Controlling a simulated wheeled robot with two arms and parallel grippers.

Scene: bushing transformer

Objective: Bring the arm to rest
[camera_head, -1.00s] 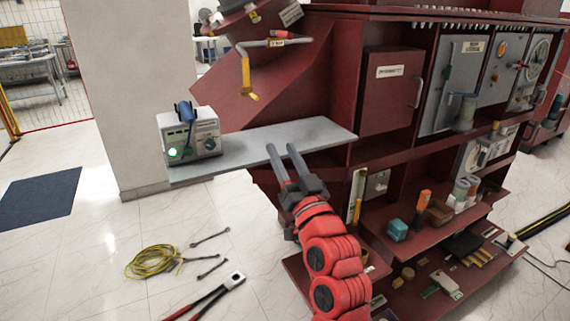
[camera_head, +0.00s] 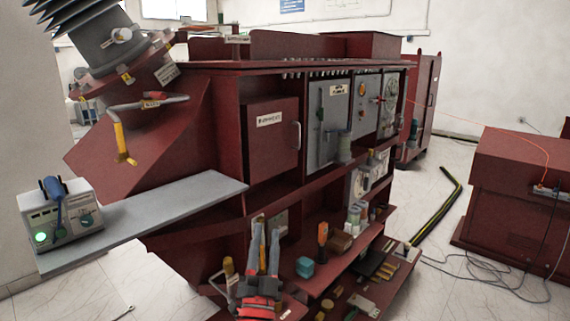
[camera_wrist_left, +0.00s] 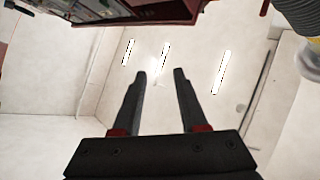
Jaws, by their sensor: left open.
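My left gripper (camera_head: 267,235) is at the lower middle of the head view, in front of the lower shelves of the dark red transformer cabinet (camera_head: 222,130). Its two grey fingers point up and stand apart with nothing between them. In the left wrist view the same gripper (camera_wrist_left: 160,75) is open and empty, with pale walls and lit strips beyond it. Most of my left arm is below the picture edge. My right gripper is in neither view.
A grey shelf (camera_head: 170,212) juts left from the cabinet and carries a white device (camera_head: 60,215) with a green light. Lower shelves hold a teal box (camera_head: 305,267) and several small items. A red cabinet (camera_head: 510,195) stands at right; cables lie on the floor.

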